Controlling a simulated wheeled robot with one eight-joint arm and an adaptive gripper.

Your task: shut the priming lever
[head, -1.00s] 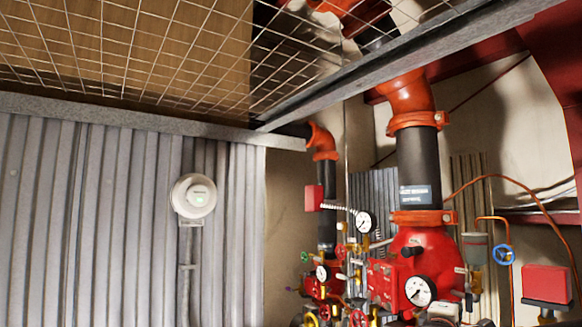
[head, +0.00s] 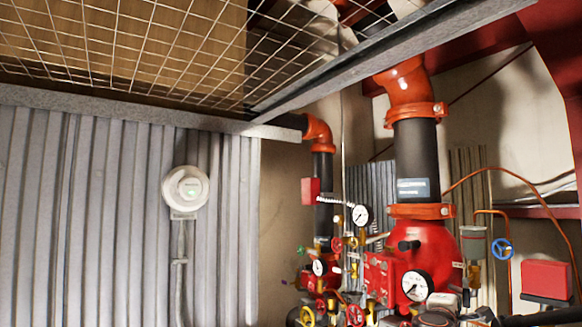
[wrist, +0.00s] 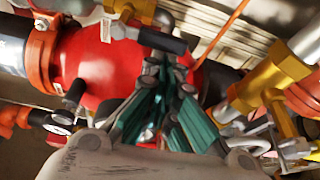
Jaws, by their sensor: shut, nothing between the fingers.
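A lever with a dark handle (wrist: 150,36) sits on a metal valve fitting at the top middle of the wrist view; I cannot tell for sure that it is the priming lever. My gripper (wrist: 168,72) shows in the wrist view with its teal-sided fingers together and nothing between them. Its tips are just below the dark handle in the picture, in front of the red valve body (wrist: 92,62); whether they touch anything is unclear. In the head view the red valve body (head: 433,246) stands at the right, and no priming lever can be made out there.
Around the valve are a pressure gauge (head: 416,286), a blue handwheel (head: 502,249), a red box (head: 547,280) and thin copper piping. A brass valve (wrist: 270,80) is close to the right of my fingers. A mesh platform (head: 110,45) hangs overhead.

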